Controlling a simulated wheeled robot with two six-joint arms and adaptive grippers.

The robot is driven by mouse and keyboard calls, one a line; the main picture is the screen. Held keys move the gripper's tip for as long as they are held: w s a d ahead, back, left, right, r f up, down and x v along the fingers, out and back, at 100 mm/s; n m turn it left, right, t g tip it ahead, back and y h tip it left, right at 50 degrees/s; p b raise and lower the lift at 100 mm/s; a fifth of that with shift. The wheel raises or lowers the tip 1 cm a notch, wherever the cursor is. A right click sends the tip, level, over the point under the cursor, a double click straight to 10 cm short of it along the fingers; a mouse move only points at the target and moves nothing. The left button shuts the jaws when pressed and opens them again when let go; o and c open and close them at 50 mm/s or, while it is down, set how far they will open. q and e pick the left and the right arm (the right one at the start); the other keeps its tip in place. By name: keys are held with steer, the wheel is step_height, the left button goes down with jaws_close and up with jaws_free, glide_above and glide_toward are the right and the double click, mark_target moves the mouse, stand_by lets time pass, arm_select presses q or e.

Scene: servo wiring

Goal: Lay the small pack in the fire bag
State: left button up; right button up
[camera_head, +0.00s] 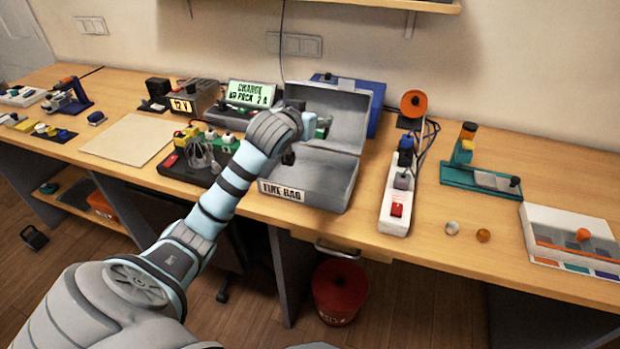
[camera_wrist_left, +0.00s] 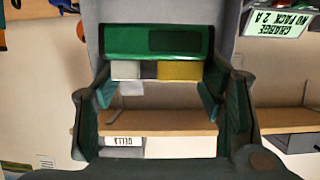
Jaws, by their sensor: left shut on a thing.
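The fire bag (camera_head: 325,188) is a grey box with its lid raised at the back and a FIRE BAG label on its front. My left gripper (camera_head: 308,127) is over the open bag, in front of the raised lid. It is shut on the small pack (camera_wrist_left: 125,42), which is green with white, grey and yellow parts along one edge in the left wrist view. The pack's green end also shows beside the gripper in the head view (camera_head: 323,127). The gripper hides part of the bag's inside. My right gripper is out of view.
A charger (camera_head: 250,94) reading "CHARGE NO PACK 2 A" stands behind left. A black tray (camera_head: 187,170) with several connectors is left of the bag. A white power strip (camera_head: 393,205) is to its right. A pale mat (camera_head: 128,140) lies bare at the left.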

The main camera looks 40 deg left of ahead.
arm_select(q)
step_height(320, 180, down, 16)
steer(key=b, duration=0.3)
steer(key=shift+r, duration=0.15)
steer(key=shift+c, duration=0.8)
steer(key=o, duration=1.6)
steer(key=shift+s, duration=0.1)
steer(key=p+v, duration=0.2)
steer(key=v, duration=1)
steer(key=shift+p, duration=0.4)
